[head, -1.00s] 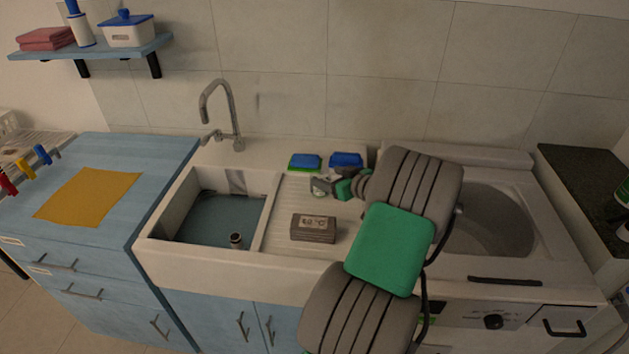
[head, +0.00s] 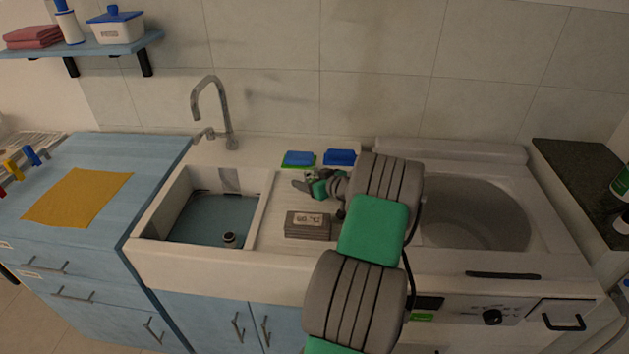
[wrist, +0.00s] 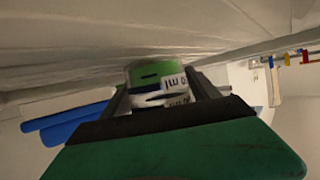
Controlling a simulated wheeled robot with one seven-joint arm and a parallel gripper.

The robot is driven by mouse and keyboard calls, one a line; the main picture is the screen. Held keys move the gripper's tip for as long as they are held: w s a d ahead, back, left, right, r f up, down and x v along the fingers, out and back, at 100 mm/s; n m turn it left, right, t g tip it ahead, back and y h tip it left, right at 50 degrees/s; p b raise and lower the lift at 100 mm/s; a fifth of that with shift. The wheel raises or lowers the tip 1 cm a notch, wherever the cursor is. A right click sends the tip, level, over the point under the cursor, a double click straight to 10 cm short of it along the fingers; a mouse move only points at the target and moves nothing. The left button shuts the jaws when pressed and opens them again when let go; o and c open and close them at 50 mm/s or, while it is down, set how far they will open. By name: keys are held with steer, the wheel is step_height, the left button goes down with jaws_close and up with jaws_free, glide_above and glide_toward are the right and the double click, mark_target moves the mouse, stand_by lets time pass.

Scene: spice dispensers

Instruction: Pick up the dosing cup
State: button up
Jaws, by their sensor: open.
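The dosing cup (wrist: 157,84) shows in the wrist view as a small white and green vessel with dark "ml" markings. It appears between the two dark fingers of my gripper (wrist: 162,90), which are apart with the cup in the gap. I cannot tell whether either finger touches it. In the head view my gripper (head: 304,184) is low over the ribbed drainboard, just in front of the sponges. The cup is mostly hidden by the gripper there.
The sink basin (head: 212,217) and faucet (head: 228,115) are left. An open washer tub (head: 475,210) is right.

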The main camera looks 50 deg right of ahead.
steer(key=shift+s, duration=0.1)
steer(key=shift+c, duration=0.2)
steer(key=c, duration=1.2)
steer(key=shift+c, duration=0.3)
steer(key=shift+r, duration=0.2)
